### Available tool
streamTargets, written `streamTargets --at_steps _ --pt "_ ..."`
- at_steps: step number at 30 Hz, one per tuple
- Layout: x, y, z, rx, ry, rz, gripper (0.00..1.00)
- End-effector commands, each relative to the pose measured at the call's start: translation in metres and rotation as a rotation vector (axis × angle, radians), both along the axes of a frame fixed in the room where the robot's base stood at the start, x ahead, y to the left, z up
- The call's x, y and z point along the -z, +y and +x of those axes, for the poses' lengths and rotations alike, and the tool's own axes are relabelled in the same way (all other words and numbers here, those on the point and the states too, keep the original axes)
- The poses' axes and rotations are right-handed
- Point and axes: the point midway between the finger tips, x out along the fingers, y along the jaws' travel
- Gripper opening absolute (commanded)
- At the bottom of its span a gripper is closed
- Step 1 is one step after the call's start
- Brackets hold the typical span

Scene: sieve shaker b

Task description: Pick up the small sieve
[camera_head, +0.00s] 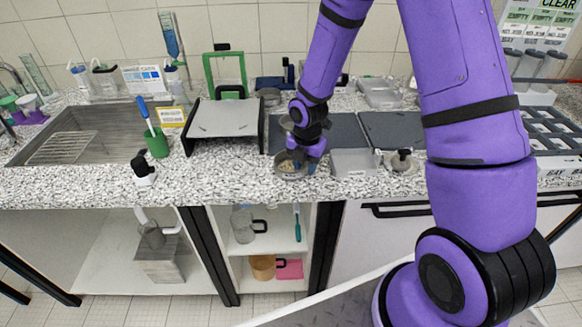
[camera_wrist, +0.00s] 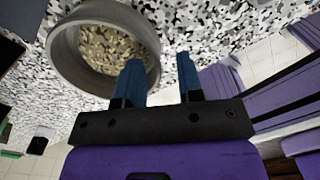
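The small sieve, a round grey metal bowl (camera_head: 290,175) with tan grains inside, stands on the speckled counter near its front edge. In the wrist view its wall (camera_wrist: 72,72) fills the upper left, and the grains show inside. My gripper (camera_head: 305,162) points down at the sieve's right side. In the wrist view its two blue fingers (camera_wrist: 160,70) are apart. The left finger overlaps the sieve's right part and the right finger is over the counter, so the rim lies between them in the picture. I cannot tell whether either finger touches the rim.
A grey tray on a black stand (camera_head: 225,118) is to the left, with a green cup (camera_head: 157,145) holding a blue-handled brush and a sink (camera_head: 85,135) beyond. Dark plates (camera_head: 390,128) lie behind and right. A light grey block (camera_head: 353,162) sits right of my gripper.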

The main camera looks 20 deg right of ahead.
Motion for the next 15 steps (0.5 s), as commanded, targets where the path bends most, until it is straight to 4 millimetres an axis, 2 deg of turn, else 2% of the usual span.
streamTargets --at_steps 4,11,12,15 --pt "0.0123 0.0001 0.0 0.001 0.0 0.0 0.34" --pt "0.0138 -0.0002 0.0003 0.001 -0.001 -0.001 0.34" --pt "0.0138 -0.0002 0.0003 0.001 -0.001 -0.001 0.32" --pt "0.0137 0.0 0.0003 0.001 -0.001 -0.001 0.09"
